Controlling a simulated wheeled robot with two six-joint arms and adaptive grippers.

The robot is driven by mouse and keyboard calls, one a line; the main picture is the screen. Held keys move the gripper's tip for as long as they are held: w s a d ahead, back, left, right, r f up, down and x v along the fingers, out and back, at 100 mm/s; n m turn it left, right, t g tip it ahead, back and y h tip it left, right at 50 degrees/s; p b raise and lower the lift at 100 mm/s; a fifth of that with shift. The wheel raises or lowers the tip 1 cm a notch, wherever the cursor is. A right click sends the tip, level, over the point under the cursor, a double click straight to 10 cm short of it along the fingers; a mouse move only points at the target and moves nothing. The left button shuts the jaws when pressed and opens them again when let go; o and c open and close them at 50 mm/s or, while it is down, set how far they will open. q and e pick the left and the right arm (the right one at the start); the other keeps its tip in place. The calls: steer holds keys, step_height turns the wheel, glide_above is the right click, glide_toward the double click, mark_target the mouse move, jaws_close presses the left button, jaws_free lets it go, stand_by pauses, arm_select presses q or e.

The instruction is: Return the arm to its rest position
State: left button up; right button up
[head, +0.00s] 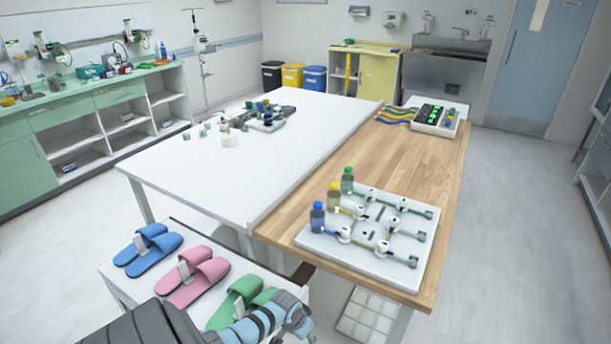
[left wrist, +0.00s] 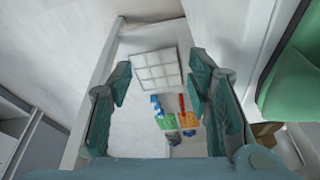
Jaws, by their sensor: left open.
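My left arm (head: 262,322) comes in at the bottom of the head view, its far end beside the green slippers (head: 236,298), which it partly hides. In the left wrist view my left gripper (left wrist: 161,80) has its two teal fingers spread apart, with nothing held between them. The fingertips cannot be made out in the head view. A green slipper (left wrist: 298,80) shows close by at the right of the wrist view. My right gripper is in neither view.
Blue slippers (head: 150,248) and pink slippers (head: 192,277) lie beside the green pair. A white board with bottles (head: 340,250) sits on the wooden tabletop (head: 300,200). A gridded white panel (left wrist: 157,69) and small coloured items (left wrist: 178,120) lie below the gripper. The floor at right is clear.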

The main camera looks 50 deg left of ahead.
arm_select(q)
steer(key=s+d+f, duration=0.4)
steer(key=s+f, duration=0.1)
steer(key=s, duration=0.5)
steer(key=s+d+f+m+g, duration=0.1)
steer(key=s+d+f, duration=0.4)
steer(key=s, duration=0.5)
steer(key=s+d+f+g, duration=0.1)
steer(key=s+d+f, duration=0.3)
steer(key=s, duration=0.6)
steer(key=shift+s+d+f+m, duration=0.2)
steer(key=shift+s+f+m, duration=0.15)
steer(key=shift+f, duration=0.5)
steer(key=shift+w, duration=0.1)
steer(key=shift+c, duration=0.5)
